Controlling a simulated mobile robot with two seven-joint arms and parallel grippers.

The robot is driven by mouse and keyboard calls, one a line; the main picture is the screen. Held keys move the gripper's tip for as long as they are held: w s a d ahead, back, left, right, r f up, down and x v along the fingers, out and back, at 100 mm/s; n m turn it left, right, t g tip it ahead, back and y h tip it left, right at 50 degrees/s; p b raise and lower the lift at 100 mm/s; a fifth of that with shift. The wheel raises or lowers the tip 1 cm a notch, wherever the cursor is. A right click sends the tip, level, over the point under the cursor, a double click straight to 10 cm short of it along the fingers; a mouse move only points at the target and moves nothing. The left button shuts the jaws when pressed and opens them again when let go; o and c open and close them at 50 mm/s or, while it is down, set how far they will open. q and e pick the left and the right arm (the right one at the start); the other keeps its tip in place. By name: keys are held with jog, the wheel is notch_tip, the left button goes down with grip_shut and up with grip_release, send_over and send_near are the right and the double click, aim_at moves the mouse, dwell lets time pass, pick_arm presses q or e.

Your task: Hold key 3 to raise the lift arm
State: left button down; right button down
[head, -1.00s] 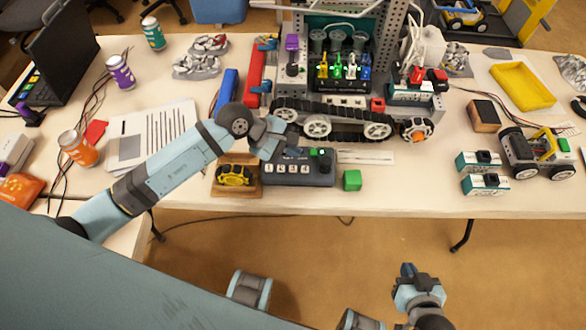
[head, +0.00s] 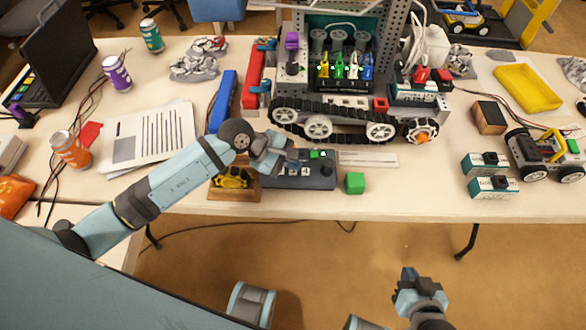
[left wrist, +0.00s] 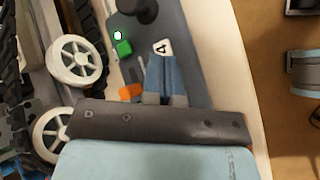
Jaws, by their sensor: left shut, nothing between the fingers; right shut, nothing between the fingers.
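The grey control box (head: 325,182) lies near the table's front edge, with white number keys along it. My left gripper (head: 287,160) is shut and empty, low over the keys and hiding part of the row. In the left wrist view its closed fingertips (left wrist: 163,60) point at the row beside key 4 (left wrist: 163,47). Key 3 is hidden by the fingers, and I cannot tell whether they touch it. The tracked robot (head: 345,122) stands behind the box; I cannot make out its lift arm for certain. My right gripper (head: 407,277) is shut and empty, in front of the table.
The box also bears a green button (left wrist: 124,47), a lit white lamp (left wrist: 117,35) and a black knob (left wrist: 140,8). A green cube (head: 354,183) lies right of it, and a yellow tracked piece on a wooden stand (head: 233,178) left of it.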

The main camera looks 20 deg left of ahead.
jog(key=shift+s+f, duration=0.1)
jog(key=shift+s, duration=0.05)
jog(key=shift+s+d+f, duration=0.15)
jog(key=shift+s, duration=0.05)
jog(key=shift+w+r, duration=0.2)
jog(key=shift+w, duration=0.15)
dwell(0.5)
pick_arm(q)
jog(key=shift+f+b, duration=0.4)
jog(key=shift+b, duration=0.1)
pick_arm(e)
jog(key=shift+s+f, duration=0.3)
jog(key=shift+f, duration=0.35)
pick_arm(q)
jog(key=shift+f, duration=0.2)
pick_arm(e)
jog(key=shift+w, duration=0.3)
